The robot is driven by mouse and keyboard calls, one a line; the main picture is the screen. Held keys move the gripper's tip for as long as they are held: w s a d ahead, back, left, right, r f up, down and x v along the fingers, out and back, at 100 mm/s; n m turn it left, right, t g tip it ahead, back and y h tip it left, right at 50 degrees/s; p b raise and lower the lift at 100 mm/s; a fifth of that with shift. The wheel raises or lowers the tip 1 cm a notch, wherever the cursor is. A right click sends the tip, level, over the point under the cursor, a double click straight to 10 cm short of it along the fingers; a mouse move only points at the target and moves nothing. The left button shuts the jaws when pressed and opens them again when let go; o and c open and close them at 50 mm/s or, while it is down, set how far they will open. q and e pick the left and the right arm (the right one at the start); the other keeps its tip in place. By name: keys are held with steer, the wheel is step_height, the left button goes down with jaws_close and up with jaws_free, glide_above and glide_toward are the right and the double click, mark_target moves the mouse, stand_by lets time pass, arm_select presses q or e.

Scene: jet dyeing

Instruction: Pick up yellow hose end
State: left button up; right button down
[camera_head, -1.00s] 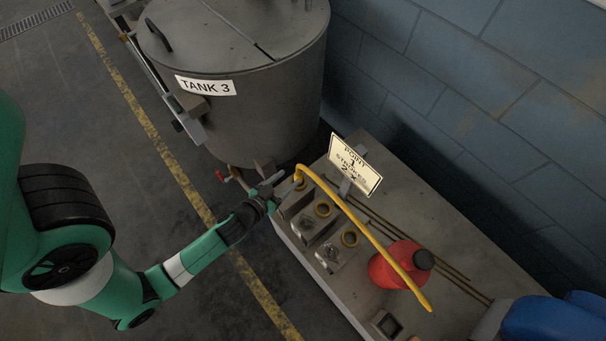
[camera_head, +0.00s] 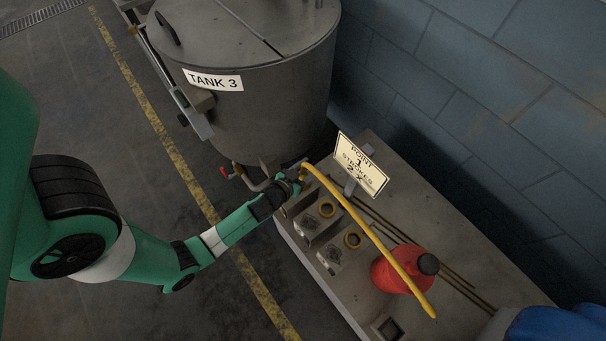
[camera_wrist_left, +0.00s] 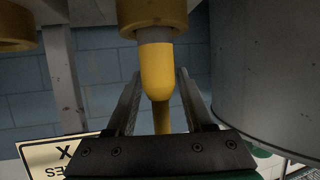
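The yellow hose (camera_head: 366,228) arches from a fitting at the left end of the grey bench toward the red container. My left gripper (camera_head: 302,172) is at the hose's left end, beside that fitting. In the left wrist view, the yellow hose end (camera_wrist_left: 157,70) lies between the two fingers of the gripper (camera_wrist_left: 158,78), with a narrow gap on each side. The fingers look open. The hose end meets a brass-coloured ring (camera_wrist_left: 150,15) at the top of that view. My right gripper is not in view.
The Tank 3 vessel (camera_head: 255,100) stands close behind the left gripper. A sign (camera_head: 360,165) stands on the bench (camera_head: 425,215). A blue object (camera_head: 560,325) is at the lower right.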

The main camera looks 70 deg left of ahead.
mark_target(304, 166)
arm_select(q)
jaws_close()
steer(key=shift+r+p, duration=0.35)
steer(key=shift+r, duration=0.15)
step_height(304, 166, up, 3)
steer(key=shift+f+p, duration=0.1)
steer(key=shift+p, duration=0.95)
steer(key=s+d+r, duration=0.1)
steer(key=r, duration=0.1)
steer(key=s+d+r+p, duration=0.1)
steer(key=r, duration=0.1)
steer(key=s+d+r, duration=0.1)
steer(key=d+r, duration=0.1)
steer(key=shift+s+p, duration=0.25)
steer(key=shift+p, duration=0.15)
steer(key=w+d+b+v, duration=0.1)
steer(key=v, duration=0.8)
steer(key=shift+d+b, duration=0.4)
steer(key=shift+d, duration=0.05)
